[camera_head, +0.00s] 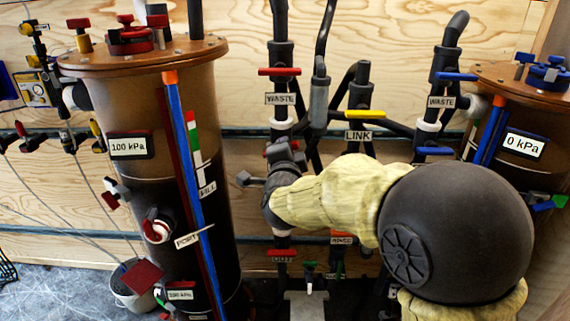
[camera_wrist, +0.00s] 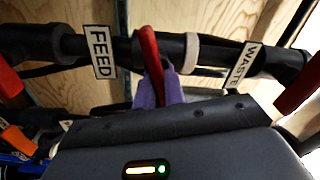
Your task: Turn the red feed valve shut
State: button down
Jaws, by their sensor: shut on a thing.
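The red feed valve handle (camera_wrist: 150,55) shows in the wrist view on a dark pipe, just right of the white FEED label (camera_wrist: 103,52). It stands nearly across the pipe, slightly tilted. The purple fingertips of my gripper (camera_wrist: 160,90) are closed around its near end. In the head view my gripper (camera_head: 281,168) is at the left vertical pipe, below the upper WASTE label (camera_head: 280,98). There my gripper and arm hide the FEED label and most of the handle.
The left filter tank (camera_head: 140,185) carries a 100 kPa gauge (camera_head: 131,146); the right tank's gauge (camera_head: 525,144) reads 0 kPa. A red waste handle (camera_head: 280,71) lies across the pipe above my gripper. A LINK pipe with a yellow handle (camera_head: 365,113) stands close on the right.

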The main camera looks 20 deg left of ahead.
jog(key=m+b, duration=0.1)
jog(key=b, duration=0.1)
jog(key=m+b, duration=0.2)
jog(key=shift+f+m, duration=0.3)
jog(key=shift+f, duration=0.05)
jog(key=c, duration=1.5)
grip_release()
jog(key=shift+r, duration=0.1)
jog(key=p+v, duration=0.1)
jog(key=v, duration=1.6)
jog(key=shift+s+d+r, duration=0.1)
jog(key=shift+s, duration=0.15)
